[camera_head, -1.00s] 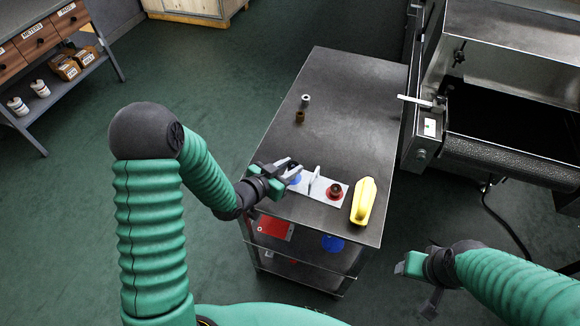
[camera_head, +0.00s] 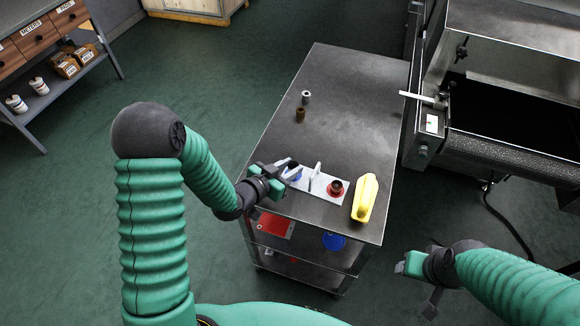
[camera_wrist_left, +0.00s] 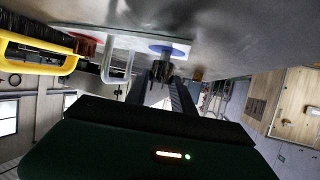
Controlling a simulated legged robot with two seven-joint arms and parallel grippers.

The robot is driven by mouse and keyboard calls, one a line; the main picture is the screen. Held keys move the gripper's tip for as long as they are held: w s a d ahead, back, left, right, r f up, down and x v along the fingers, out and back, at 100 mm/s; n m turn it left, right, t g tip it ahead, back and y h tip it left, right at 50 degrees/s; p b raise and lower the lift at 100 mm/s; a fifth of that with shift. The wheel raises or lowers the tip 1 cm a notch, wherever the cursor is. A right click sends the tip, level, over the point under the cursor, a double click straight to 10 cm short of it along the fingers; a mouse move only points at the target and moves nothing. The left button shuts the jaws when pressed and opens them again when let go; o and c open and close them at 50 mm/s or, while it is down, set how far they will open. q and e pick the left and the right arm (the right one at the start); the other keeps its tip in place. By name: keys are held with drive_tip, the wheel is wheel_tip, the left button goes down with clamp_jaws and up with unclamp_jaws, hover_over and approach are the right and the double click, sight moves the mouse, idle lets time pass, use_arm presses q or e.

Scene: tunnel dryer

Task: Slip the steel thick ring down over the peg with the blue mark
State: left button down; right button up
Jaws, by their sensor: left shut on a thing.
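A white plate (camera_head: 318,187) on the cart top carries a blue mark (camera_head: 297,175) at its left end and a red mark at its right. My left gripper (camera_head: 290,168) is at the blue end, shut on a dark grey ring-like piece, apparently the steel thick ring (camera_wrist_left: 160,71). In the left wrist view this piece is between the fingertips, at the blue mark (camera_wrist_left: 168,49). The peg there is hidden; I cannot tell whether the ring is around it. My right gripper (camera_head: 415,278) is off the cart's right side, its jaw opening unclear.
A brown ring (camera_head: 335,187) is at the red mark. An upright handle (camera_head: 314,178) stands mid-plate, close to my left gripper. A yellow handled object (camera_head: 364,198) lies to the right. A grey ring (camera_head: 306,97) and a brown one (camera_head: 300,115) stand farther back; the cart top around them is clear.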

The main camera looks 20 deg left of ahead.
use_arm(q)
drive_tip(key=shift+f+b, duration=0.6)
drive_tip(key=shift+f, duration=0.2)
drive_tip(key=c, duration=1)
unclamp_jaws()
drive_tip(key=p+v, duration=0.1)
drive_tip(key=v, duration=0.7)
drive_tip(key=shift+s+a+r, duration=0.1)
drive_tip(key=shift+r, duration=0.05)
drive_tip(key=p+v, duration=0.2)
drive_tip(key=p, duration=0.1)
drive_tip(key=p+v, duration=0.2)
drive_tip(key=p, duration=0.2)
drive_tip(key=shift+r+p, duration=0.3)
drive_tip(key=shift+r, duration=0.1)
drive_tip(key=s+p, duration=0.1)
drive_tip(key=s+a+p, duration=0.1)
drive_tip(key=s+p, duration=0.1)
drive_tip(key=s, duration=0.1)
drive_tip(key=shift+a+r+p, duration=0.25)
drive_tip(key=shift+a+p, duration=0.05)
drive_tip(key=shift+p, duration=0.05)
